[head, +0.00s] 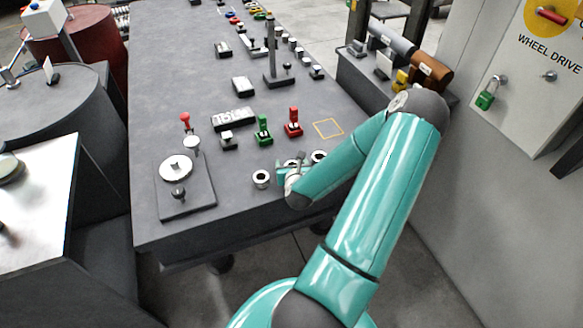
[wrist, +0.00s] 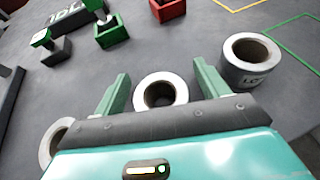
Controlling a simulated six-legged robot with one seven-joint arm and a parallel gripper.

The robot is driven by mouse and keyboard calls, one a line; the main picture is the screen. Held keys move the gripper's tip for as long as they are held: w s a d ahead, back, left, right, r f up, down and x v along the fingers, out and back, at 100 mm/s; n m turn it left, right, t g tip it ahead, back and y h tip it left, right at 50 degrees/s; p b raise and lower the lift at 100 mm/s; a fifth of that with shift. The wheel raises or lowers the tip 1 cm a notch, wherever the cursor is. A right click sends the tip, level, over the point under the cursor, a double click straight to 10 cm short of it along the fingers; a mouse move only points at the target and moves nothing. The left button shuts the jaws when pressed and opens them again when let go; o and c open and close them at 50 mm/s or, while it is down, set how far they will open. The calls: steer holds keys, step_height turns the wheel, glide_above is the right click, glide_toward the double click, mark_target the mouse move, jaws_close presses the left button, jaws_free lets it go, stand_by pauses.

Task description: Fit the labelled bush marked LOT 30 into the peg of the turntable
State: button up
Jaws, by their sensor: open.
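Three pale ring-shaped bushes with dark bores stand in a row near the front edge of the bench. In the wrist view, the middle bush (wrist: 141,92) is between the green fingers of my open gripper (wrist: 161,75), with gaps at both sides. The turntable (head: 164,170), a white disc with a central peg (head: 176,165), sits on a dark plate at the left.
A green block (head: 263,137) and a red block (head: 293,129) stand behind the bushes. A yellow outlined square (head: 328,129) is empty at the right. A red-knobbed lever (head: 186,120) and a pale round knob (head: 192,143) stand behind the turntable.

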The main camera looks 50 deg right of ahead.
steer(key=c, duration=1.3)
steer(key=shift+r, duration=0.15)
